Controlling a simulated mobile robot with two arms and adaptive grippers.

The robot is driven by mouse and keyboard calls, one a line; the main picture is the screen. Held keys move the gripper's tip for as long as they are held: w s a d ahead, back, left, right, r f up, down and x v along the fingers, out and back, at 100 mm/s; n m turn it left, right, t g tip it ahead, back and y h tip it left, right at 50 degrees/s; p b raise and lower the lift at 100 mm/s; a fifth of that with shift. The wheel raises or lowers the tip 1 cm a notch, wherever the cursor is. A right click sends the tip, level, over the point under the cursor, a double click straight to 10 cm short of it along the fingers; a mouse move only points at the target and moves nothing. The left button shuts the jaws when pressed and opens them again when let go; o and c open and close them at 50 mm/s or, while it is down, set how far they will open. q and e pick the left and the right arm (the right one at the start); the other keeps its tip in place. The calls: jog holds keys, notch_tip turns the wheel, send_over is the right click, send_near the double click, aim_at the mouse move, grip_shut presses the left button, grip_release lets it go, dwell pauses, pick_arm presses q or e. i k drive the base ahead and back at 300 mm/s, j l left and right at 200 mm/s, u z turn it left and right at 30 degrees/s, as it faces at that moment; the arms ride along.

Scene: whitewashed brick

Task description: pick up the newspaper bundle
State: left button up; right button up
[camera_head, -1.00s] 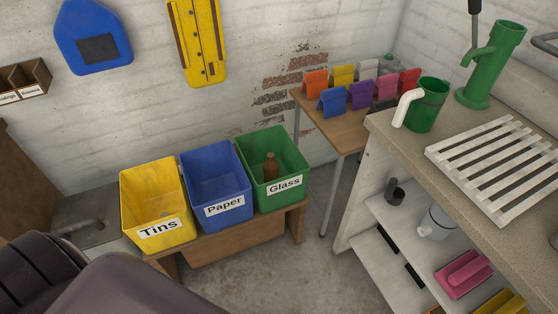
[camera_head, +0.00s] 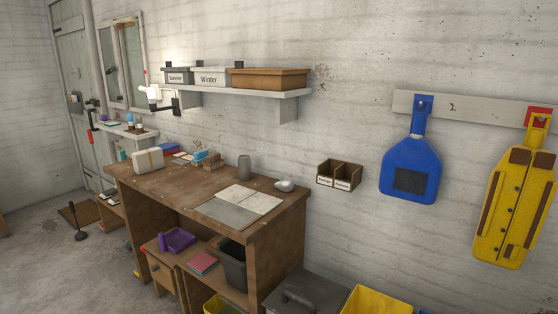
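Neither of my grippers is in view.
An open newspaper or sheet (camera_head: 243,200), a grey cylinder (camera_head: 244,167) and small items lie on the bench. A wall shelf (camera_head: 290,94) with labelled boxes hangs above. A dark bin (camera_head: 234,266) stands beneath the benchtop. Bare floor (camera_head: 75,275) lies at the left.

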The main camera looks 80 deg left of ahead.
aim_at(146, 160)
jog(key=u, duration=3.55)
jog(key=i+j+u, duration=0.5)
jog(key=i+u, duration=0.15)
jog(key=i, duration=0.3)
jog(key=i+j+u, duration=0.15)
jog(key=i, duration=0.75)
jog(key=i+j+u, duration=0.15)
jog(key=i, duration=0.8)
jog(key=i+j+z, duration=0.1)
jog(key=i+z, duration=0.35)
jog(key=i+j+z, duration=0.2)
jog(key=z, duration=0.3)
jog(key=i+j+z, duration=0.3)
jog(key=z, duration=0.15)
jog(key=i+j+z, duration=0.15)
jog(key=j+z, duration=0.3)
